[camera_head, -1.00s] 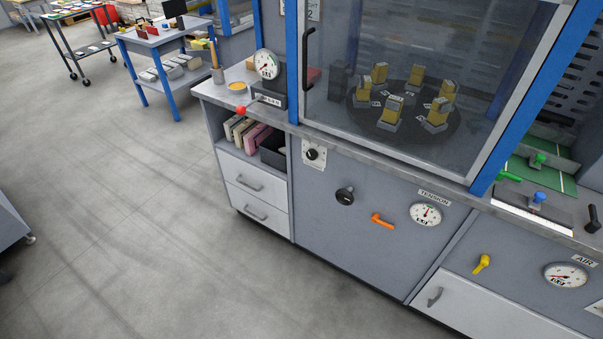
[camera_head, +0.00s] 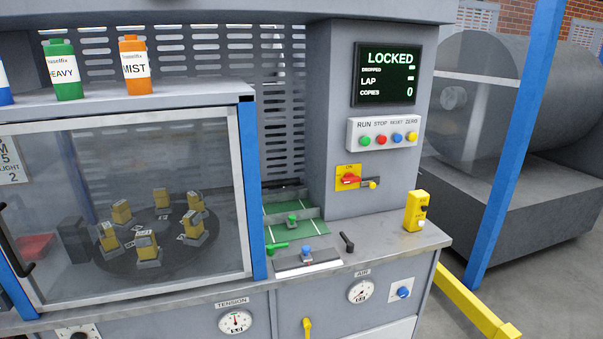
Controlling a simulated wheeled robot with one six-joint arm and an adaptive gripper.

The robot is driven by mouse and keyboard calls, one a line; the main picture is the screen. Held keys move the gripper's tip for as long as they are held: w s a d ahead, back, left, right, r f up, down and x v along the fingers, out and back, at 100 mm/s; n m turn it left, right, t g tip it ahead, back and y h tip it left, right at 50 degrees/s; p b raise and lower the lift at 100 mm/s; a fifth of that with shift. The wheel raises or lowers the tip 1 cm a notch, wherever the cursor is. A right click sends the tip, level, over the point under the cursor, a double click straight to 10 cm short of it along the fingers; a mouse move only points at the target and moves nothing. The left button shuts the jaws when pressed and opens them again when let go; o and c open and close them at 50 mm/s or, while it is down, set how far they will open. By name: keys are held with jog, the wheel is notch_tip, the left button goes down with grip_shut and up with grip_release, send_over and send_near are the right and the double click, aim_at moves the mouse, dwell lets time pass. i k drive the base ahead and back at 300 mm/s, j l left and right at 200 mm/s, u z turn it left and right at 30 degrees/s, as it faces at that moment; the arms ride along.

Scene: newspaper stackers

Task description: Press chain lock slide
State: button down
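No part in view carries a readable "chain lock" label, so I cannot tell for sure which one is the chain lock slide. A blue knob (camera_head: 307,254) stands on a grey plate on the worktop, right of the glass-fronted cabinet. A green lever (camera_head: 277,247) lies left of it, and a black lever (camera_head: 347,242) stands to its right. A smaller green knob (camera_head: 292,220) sits behind on a green bed. The screen (camera_head: 386,74) above reads LOCKED, LAP and COPIES 0. My gripper is not in view.
The cabinet's glass door (camera_head: 140,210) looks closed, with several yellow-and-grey units inside. A button box (camera_head: 384,133) and a red rotary switch (camera_head: 348,179) are on the column. A yellow device (camera_head: 416,211) stands at the worktop's right end. A yellow rail (camera_head: 470,303) borders the right.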

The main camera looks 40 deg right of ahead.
aim_at(372, 185)
jog(key=z, duration=1.1)
